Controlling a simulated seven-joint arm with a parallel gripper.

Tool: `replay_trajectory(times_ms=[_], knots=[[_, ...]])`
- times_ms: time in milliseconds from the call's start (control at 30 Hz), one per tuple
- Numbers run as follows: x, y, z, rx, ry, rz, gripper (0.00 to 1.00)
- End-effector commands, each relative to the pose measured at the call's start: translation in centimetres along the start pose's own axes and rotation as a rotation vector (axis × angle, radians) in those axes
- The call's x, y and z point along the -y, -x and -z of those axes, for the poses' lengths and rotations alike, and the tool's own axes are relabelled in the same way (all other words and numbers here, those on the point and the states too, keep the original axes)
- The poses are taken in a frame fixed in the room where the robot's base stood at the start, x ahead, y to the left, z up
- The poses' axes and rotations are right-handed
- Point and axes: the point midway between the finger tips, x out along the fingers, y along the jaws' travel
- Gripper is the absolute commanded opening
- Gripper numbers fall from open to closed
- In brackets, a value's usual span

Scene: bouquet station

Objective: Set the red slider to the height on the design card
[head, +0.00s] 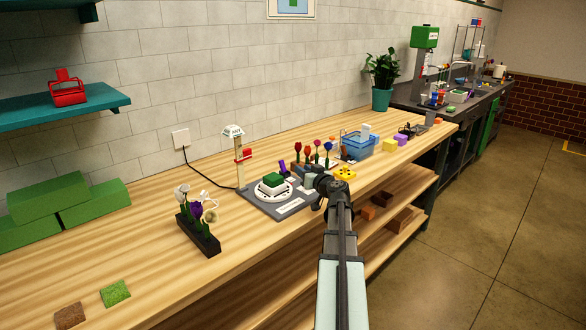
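The red slider (246,153) sits on a thin upright post (239,170) with a white, green-trimmed cap. It is around the middle of the post's height. The post stands at the back left of a dark grey base plate (258,204) on the wooden bench. My gripper (308,172) is over the right side of the plate, to the right of the slider and apart from it. Its fingers are small and partly hidden, so their opening is unclear. A small white card (289,206) lies at the plate's front; its markings are unreadable, and I cannot tell if it is the design card.
A green block on a white round holder (272,185) sits on the plate between post and gripper. A dark flower rack (198,234) stands at front left. Red and blue flowers (309,149) and a blue basket (358,146) stand behind my gripper. The bench's left front is mostly clear.

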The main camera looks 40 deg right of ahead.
Motion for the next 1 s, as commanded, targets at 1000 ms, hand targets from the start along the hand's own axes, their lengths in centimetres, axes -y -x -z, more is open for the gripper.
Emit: replay_trajectory(times_ms=[1000], knots=[[-5.4,1.4,-2.0,0.013,-0.069,-0.128,0.30]])
